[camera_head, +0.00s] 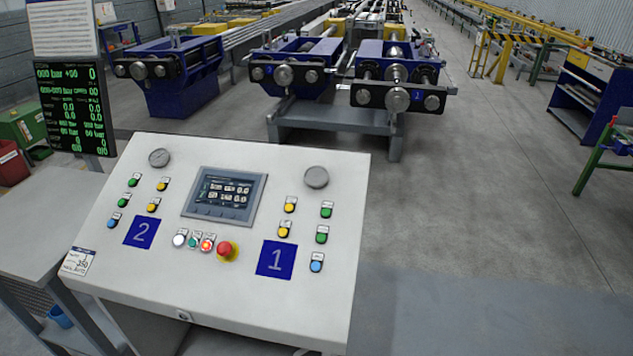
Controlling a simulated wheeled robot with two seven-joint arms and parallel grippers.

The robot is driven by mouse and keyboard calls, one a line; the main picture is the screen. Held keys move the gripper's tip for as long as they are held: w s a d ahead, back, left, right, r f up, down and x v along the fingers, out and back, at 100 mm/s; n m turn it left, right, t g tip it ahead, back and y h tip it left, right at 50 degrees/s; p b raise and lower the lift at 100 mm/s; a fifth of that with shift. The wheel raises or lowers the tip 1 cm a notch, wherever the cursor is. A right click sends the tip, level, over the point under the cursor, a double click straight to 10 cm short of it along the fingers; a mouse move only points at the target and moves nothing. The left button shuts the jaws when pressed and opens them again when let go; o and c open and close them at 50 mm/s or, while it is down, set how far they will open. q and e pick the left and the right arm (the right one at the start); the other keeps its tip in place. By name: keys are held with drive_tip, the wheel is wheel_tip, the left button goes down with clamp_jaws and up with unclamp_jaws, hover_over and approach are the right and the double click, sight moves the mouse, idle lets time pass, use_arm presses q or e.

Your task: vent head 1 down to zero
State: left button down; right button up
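A white sloped control console (215,285) stands in front of me. The gauge reading is too small to tell. A small screen (223,195) sits in the middle, above a lit red button (207,244) and a red emergency stop (225,249). The small button labels are unreadable. Neither gripper is in view.
A dark board with green digits (70,110) stands behind the console at left. A grey side table (45,210) adjoins the left side. Blue machine heads (395,75) on a grey stand are beyond the console. The floor (480,220) to the right is clear.

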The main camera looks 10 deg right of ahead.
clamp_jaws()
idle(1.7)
